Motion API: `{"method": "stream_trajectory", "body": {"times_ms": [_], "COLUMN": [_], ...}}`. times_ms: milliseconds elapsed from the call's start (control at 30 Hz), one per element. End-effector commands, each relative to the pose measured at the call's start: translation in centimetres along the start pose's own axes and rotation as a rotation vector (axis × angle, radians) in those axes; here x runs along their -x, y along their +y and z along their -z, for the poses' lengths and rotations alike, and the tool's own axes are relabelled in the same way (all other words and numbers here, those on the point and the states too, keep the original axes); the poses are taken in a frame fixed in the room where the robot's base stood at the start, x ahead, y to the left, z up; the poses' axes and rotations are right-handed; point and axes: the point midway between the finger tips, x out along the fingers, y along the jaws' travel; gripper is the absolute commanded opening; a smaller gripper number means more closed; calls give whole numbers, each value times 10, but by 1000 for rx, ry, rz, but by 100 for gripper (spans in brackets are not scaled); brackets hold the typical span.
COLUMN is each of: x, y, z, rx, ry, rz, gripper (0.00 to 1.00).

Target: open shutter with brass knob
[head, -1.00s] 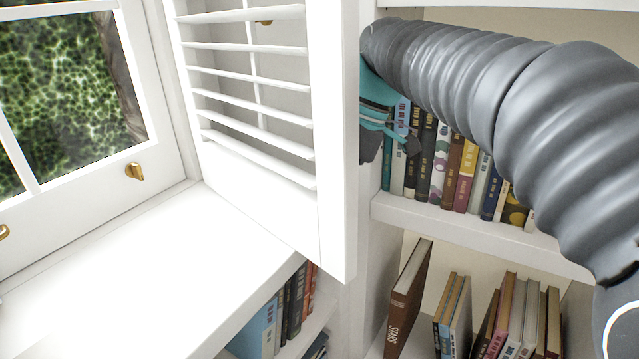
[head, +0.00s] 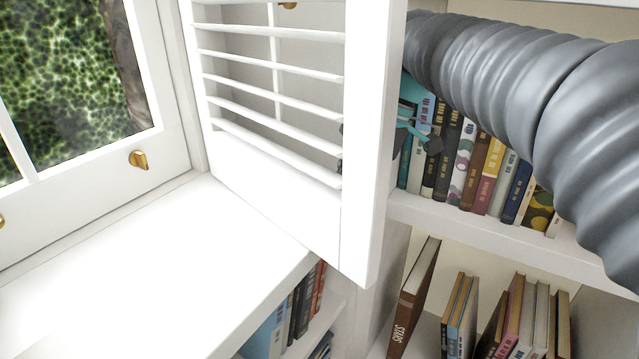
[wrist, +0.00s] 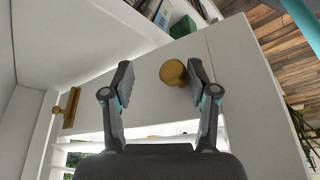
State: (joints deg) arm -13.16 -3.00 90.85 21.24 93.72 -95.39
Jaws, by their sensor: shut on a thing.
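The white louvred shutter (head: 363,150) stands swung out from the window in the head view, its free edge toward the bookshelf. In the wrist view its flat white face (wrist: 160,105) fills the middle. The round brass knob (wrist: 173,72) sits on that face, between the two fingers of my gripper (wrist: 158,70) and close against the right finger. My gripper is shut on the knob, though the left finger looks apart from it in this view. In the head view the shutter hides most of my gripper; only teal and dark parts show beside its edge.
Bookshelves with upright books (head: 468,165) are close behind the shutter's free edge and my arm. A brown book (head: 412,300) leans on the shelf below. The white window sill (head: 130,265) is clear. A brass window catch (head: 139,160) is at left.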

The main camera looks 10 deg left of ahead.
Motion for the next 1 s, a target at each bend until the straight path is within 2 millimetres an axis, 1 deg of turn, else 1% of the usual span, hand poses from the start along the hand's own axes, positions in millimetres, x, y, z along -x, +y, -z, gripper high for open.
{"method": "stream_trajectory", "body": {"times_ms": [167, 267, 367, 700, 900, 1000], "x": [5, 12, 26, 89, 114, 122], "y": [-4, -6, -8, -6, -5, -5], "z": [-3, -3, -3, -6, -6, -7], "rx": [1, 6, 8, 7, 6, 6], "ry": [6, 9, 11, 11, 10, 10], "rz": [-8, -11, -14, -14, -11, -9], "gripper": [53, 53, 53, 53, 53, 53]}}
